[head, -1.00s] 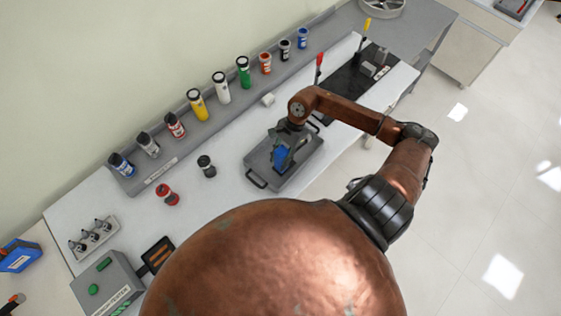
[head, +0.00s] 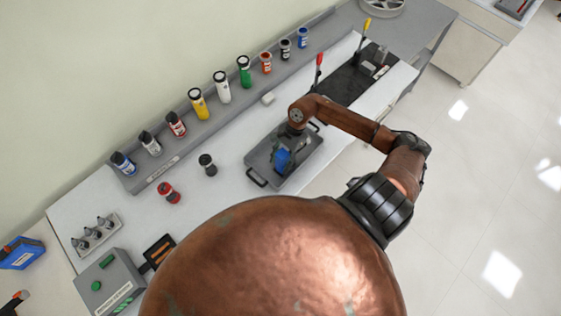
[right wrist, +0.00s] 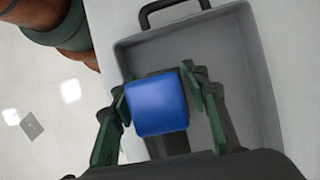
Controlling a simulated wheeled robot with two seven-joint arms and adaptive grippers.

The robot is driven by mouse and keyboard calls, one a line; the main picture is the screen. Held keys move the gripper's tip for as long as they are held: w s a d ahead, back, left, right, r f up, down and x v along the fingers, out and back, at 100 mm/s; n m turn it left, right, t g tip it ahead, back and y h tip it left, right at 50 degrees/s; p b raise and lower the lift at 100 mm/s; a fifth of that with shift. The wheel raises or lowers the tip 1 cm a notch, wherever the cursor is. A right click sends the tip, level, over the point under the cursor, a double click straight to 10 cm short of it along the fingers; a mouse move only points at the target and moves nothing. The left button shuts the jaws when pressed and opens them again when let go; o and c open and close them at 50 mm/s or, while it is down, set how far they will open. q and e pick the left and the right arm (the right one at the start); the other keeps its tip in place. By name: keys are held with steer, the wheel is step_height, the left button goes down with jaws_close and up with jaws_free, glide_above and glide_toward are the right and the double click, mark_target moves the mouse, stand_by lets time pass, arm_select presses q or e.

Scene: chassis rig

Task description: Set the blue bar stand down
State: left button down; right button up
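The blue bar stand (head: 282,160) shows as a blue block at the grey tray (head: 262,163) on the white bench. In the right wrist view, the blue block (right wrist: 159,106) sits between the two green-padded fingers of my right gripper (right wrist: 158,88), and both pads appear to press its sides. A dark part shows below the block. In the head view, my right gripper (head: 288,148) points down over the tray, partly hidden by my arm. I cannot tell if the stand touches the tray floor (right wrist: 236,80). My left gripper is not in view.
Several bottles stand on a grey rack (head: 190,135) along the wall. A black jar (head: 208,164) and a red jar (head: 168,192) stand left of the tray. A black mat (head: 350,82) with red and yellow-topped levers lies beyond it. A grey box (head: 108,282) is front left.

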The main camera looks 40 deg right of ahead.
steer(key=shift+o, duration=0.3)
steer(key=shift+r, duration=0.1)
steer(key=shift+r, duration=0.15)
steer(key=b+v, duration=0.2)
steer(key=v, duration=0.8)
steer(key=shift+d+r+b, duration=0.15)
steer(key=shift+d+b, duration=0.1)
steer(key=shift+b, duration=0.05)
steer(key=shift+d+r, duration=0.2)
steer(key=shift+r, duration=0.45)
